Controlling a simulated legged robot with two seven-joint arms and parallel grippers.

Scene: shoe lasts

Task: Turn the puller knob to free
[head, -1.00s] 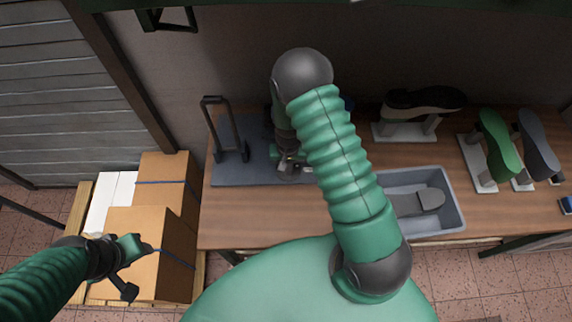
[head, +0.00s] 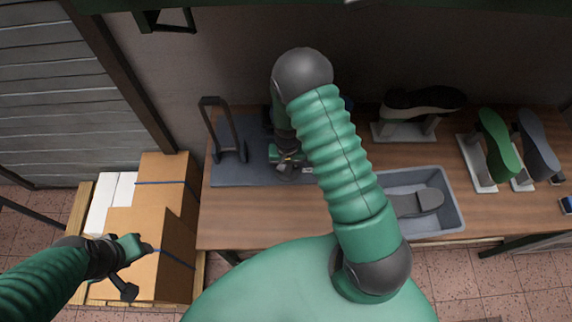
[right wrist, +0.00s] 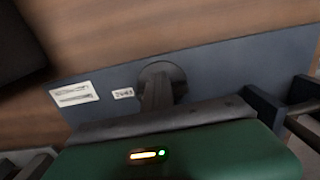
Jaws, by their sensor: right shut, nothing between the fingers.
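My right gripper (head: 288,170) is low over the blue-grey board at the back left of the bench. It is shut with nothing between its fingers. In the right wrist view a dark round piece (right wrist: 176,72) lies on the board, in line with a narrow dark bar rising from my gripper. The round piece may be the puller knob; its setting cannot be read, and touching or apart is unclear. In the head view my arm hides this spot. My left gripper (head: 137,268) hangs over the cardboard boxes at the left; its jaw opening is unclear.
The board (head: 235,172) carries a black upright frame (head: 230,130) and pale labels (right wrist: 74,94). A grey tray (head: 455,215) with a grey piece is at right. Shoe forms on stands (head: 497,145) are farther right. Cardboard boxes (head: 170,220) stand left. The front left bench is clear.

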